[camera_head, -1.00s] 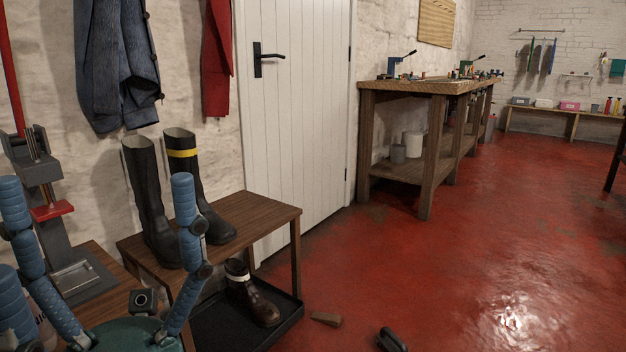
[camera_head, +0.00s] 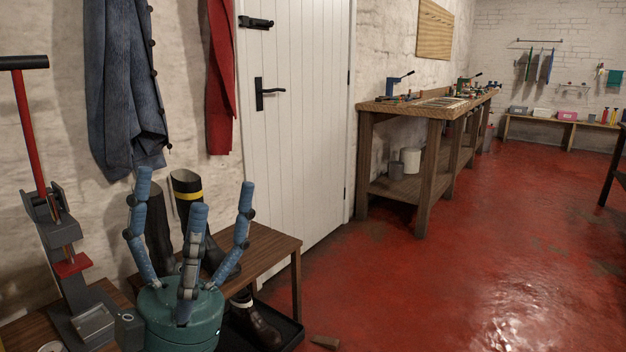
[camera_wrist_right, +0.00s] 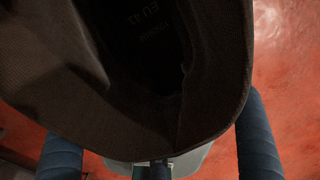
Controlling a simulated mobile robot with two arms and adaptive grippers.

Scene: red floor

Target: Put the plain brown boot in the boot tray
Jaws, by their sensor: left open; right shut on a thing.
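In the right wrist view a brown boot shaft (camera_wrist_right: 120,105) fills the picture, its open top facing the camera, with "EU 43" faintly inside. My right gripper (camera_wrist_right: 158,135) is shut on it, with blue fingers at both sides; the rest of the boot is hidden. The boot tray (camera_head: 293,335), black and low, lies on the floor by the bench, partly hidden. A dark brown boot with a pale band (camera_head: 258,326) stands in it.
On the wooden bench (camera_head: 270,243) stand a plain black boot (camera_head: 158,232) and a yellow-banded black boot (camera_head: 187,185). A red-handled press (camera_head: 62,235) is at left. A small wooden wedge (camera_head: 325,342) lies on the open red floor (camera_head: 430,290).

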